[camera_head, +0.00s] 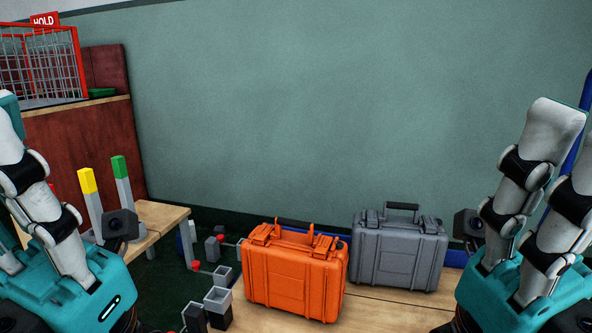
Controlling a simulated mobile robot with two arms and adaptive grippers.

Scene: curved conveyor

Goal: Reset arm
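My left gripper (28,175) is at the left edge, a teal body with pale jointed fingers pointing up. Its fingers are extended and hold nothing that shows; part is cut off by the frame. My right gripper (545,180) is at the right edge in a similar upward pose. Its visible fingers are extended, with nothing seen between them, and part is out of frame. Both grippers are apart from the cases between them. An orange case (292,273) and a grey case (397,250) stand upright.
The cases stand on a light wooden surface (375,310). A small wooden table (160,217), yellow (87,180) and green-topped posts (120,166) and grey open boxes (218,299) are at left.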

